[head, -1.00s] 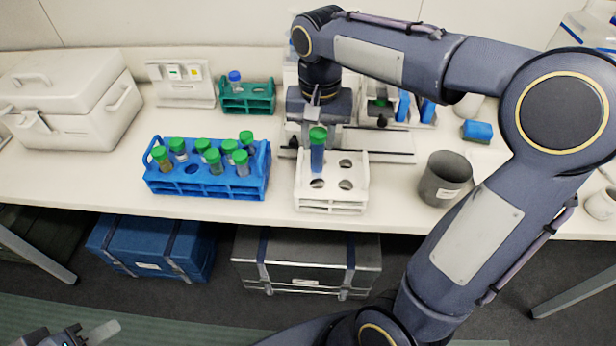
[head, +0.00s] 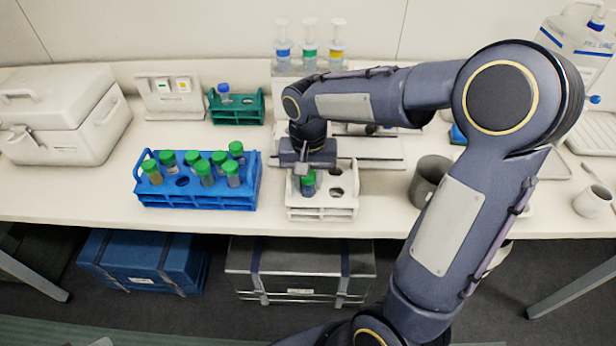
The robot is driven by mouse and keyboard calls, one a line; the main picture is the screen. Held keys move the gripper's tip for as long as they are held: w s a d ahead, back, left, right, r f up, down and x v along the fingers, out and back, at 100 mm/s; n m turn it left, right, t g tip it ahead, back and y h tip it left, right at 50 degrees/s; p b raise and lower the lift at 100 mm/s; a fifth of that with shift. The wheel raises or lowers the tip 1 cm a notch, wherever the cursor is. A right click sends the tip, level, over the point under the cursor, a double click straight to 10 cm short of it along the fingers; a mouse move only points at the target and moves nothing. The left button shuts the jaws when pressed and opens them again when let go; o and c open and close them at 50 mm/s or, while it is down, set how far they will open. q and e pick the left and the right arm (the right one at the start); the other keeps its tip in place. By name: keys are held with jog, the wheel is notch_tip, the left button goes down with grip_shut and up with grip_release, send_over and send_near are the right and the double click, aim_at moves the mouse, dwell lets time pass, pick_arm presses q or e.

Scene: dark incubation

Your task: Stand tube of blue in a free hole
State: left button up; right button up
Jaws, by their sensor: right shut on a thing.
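The tube of blue (head: 308,187), with a green cap, is upright at the front left hole of the white rack (head: 322,213). Its lower part is hidden by the rack top, so it appears to be at least partly in that hole; I cannot tell how deep. My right gripper (head: 307,170) is shut on the tube near its cap, just above the rack. Two holes on the rack's right side are empty; the back left one is hidden by the gripper. Only a sliver of my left gripper (head: 103,342) shows at the bottom left edge.
A blue rack (head: 198,197) with several green-capped tubes stands left of the white rack. A green rack (head: 237,115) with a blue-capped tube is behind. A grey cup (head: 428,178) stands to the right. A white device is behind the gripper.

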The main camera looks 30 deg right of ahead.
jog(key=o, duration=0.7)
jog(key=shift+f, duration=0.1)
notch_tip(320, 180, up, 12)
jog(key=s+a+f+n+t+y, duration=0.2)
jog(key=s+f, duration=0.1)
jog(key=s, duration=0.5)
jog(key=s+a+f+n+t+y, duration=0.1)
jog(key=s+a+f+n+t, duration=0.1)
jog(key=s, duration=0.7)
jog(key=shift+f+n+t+y, duration=0.4)
jog(key=shift+f+t, duration=0.35)
jog(key=shift+t, duration=0.05)
